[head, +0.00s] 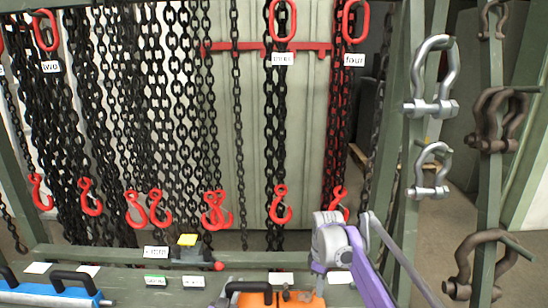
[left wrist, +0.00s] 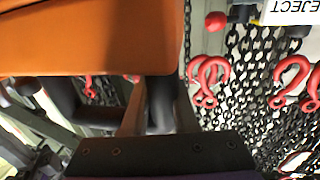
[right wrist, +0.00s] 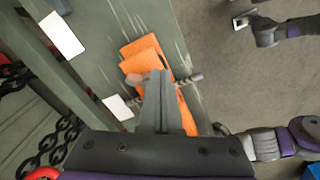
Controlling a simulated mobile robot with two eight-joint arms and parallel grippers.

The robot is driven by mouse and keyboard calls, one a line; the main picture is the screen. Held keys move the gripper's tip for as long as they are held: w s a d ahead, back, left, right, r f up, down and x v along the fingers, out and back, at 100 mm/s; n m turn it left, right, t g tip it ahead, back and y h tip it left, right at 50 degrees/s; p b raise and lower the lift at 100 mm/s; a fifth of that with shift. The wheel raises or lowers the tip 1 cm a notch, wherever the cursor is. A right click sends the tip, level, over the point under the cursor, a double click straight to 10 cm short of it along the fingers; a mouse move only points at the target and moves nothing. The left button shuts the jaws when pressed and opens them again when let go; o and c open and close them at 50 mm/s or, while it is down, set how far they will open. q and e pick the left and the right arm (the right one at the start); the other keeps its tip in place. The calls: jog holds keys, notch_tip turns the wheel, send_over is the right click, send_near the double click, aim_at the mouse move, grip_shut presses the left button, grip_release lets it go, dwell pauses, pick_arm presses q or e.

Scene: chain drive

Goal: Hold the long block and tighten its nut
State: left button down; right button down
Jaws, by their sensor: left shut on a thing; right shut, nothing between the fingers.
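An orange block (head: 300,300) lies at the bottom edge of the head view, partly cut off, with a black handle (head: 248,287) on it. The block (left wrist: 80,35) fills the upper left of the left wrist view. There my left gripper (left wrist: 155,100) is shut on a black handle below it. In the right wrist view, my right gripper (right wrist: 162,85) is shut and empty, over the orange block (right wrist: 140,50). A thin grey rod (right wrist: 190,78) crosses the block beside the fingers, and a small pinkish part (right wrist: 136,78) sits left of them. Contact cannot be told.
A blue block (head: 45,292) with black handles lies at the far left of the green bench. Black chains (head: 160,100) with red hooks hang behind. Metal shackles (head: 432,105) hang on the right posts. White labels (right wrist: 62,35) lie on the bench.

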jog(key=shift+r, duration=1.5)
pick_arm(q)
jog(key=c, duration=0.6)
grip_release()
